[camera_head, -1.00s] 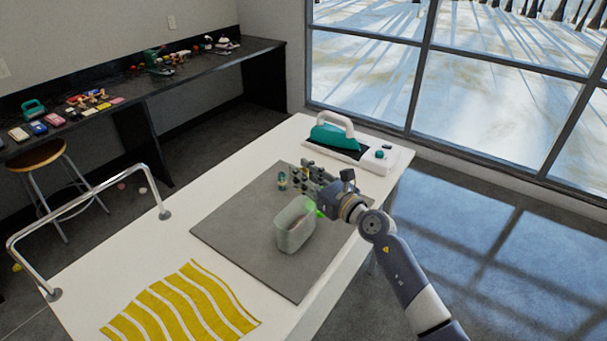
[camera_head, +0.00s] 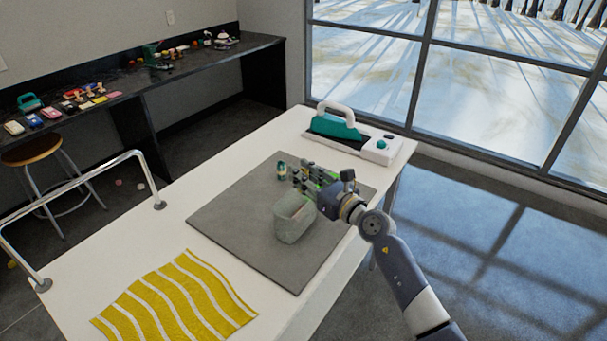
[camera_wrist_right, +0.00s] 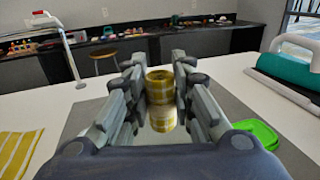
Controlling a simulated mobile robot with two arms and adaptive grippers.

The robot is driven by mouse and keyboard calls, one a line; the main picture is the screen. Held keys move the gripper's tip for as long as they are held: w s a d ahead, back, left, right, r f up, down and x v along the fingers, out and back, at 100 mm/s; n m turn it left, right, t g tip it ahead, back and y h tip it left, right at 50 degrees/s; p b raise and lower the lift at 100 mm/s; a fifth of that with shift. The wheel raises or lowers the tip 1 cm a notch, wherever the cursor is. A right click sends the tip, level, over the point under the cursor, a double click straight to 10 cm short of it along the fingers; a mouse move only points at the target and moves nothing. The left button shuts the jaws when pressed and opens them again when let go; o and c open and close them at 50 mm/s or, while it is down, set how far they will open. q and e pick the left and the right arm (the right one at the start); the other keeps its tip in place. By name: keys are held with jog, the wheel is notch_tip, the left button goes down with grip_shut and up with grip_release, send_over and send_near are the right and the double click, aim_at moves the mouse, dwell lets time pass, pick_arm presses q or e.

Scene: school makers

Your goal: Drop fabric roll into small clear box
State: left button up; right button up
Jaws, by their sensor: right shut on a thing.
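My right gripper (camera_head: 303,182) reaches in over the grey mat from the right. In the right wrist view, its fingers (camera_wrist_right: 160,92) are shut on a yellow and white patterned fabric roll (camera_wrist_right: 160,86). A second patterned yellow part shows just below it; I cannot tell if it belongs to the same roll. The small clear box (camera_head: 293,222) stands upright on the mat, in front of the fingers in the head view. Its open top shows something pale pinkish inside. A small teal and yellow item (camera_head: 281,171) shows left of the fingertips. My left gripper is out of view.
Yellow wavy-striped fabric (camera_head: 178,298) lies at the near left of the white table. A teal iron (camera_head: 335,127) on its base sits at the far end. A bright green flat piece (camera_wrist_right: 256,133) lies right of the fingers. A metal rail (camera_head: 95,180) rises along the left edge.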

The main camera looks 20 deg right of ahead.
jog(key=o, duration=0.9)
jog(key=shift+s, duration=0.1)
